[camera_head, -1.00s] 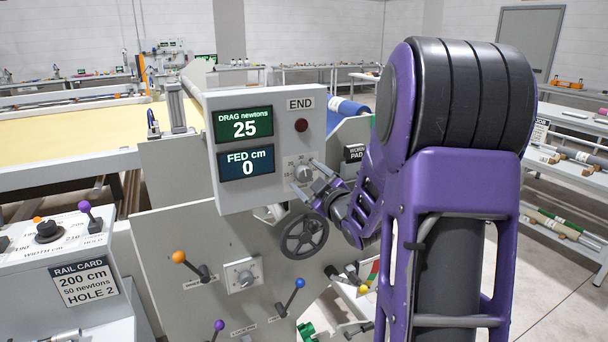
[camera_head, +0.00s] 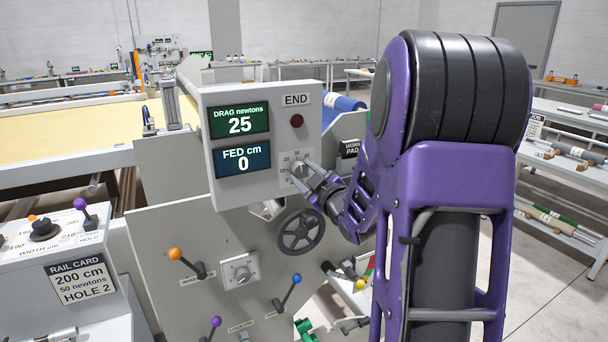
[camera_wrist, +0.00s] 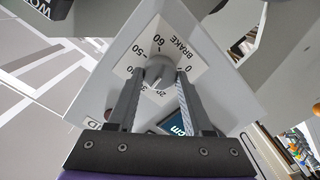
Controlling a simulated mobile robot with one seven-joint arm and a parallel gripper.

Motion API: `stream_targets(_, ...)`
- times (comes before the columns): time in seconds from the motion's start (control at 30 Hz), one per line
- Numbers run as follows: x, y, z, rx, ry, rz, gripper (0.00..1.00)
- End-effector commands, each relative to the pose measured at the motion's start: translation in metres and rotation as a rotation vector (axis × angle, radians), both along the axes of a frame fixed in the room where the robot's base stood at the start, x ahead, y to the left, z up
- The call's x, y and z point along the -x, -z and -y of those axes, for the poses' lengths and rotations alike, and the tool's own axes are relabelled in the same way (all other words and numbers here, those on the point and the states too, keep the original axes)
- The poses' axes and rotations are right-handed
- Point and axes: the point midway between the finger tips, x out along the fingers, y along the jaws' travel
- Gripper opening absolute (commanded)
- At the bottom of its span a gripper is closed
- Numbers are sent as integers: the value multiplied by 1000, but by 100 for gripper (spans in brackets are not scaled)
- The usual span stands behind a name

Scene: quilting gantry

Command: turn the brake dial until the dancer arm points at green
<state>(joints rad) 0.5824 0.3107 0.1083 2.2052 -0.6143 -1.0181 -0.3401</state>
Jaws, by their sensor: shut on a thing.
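The brake dial (camera_head: 299,169) is a grey knob on a white scale plate, low on the grey display box. In the wrist view the knob (camera_wrist: 159,72) sits in a scale marked BRAKE, with 0, 50 and 60 readable. My gripper (camera_head: 303,177) reaches it from the lower right. Its two fingers (camera_wrist: 160,78) are closed on the knob from both sides. A coloured scale strip (camera_head: 369,268) with red and green shows partly beside my arm, near a yellow-tipped part (camera_head: 360,284). I cannot tell where the dancer arm points.
The displays read DRAG 25 newtons (camera_head: 240,121) and FED 0 cm (camera_head: 243,160). A rail card (camera_head: 81,280) reads 200 cm, 50 newtons, HOLE 2. A handwheel (camera_head: 300,231) lies just below my gripper. Orange (camera_head: 175,254), blue and purple levers stand on the lower panel.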

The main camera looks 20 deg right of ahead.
Motion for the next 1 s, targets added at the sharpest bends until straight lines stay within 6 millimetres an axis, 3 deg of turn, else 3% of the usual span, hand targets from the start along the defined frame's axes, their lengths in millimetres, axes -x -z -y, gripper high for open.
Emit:
stream_targets(0.7,-1,-1,1,-463,-1,-14,0)
stream_targets(1.0,-1,-2,1,-563,-2,-17,0)
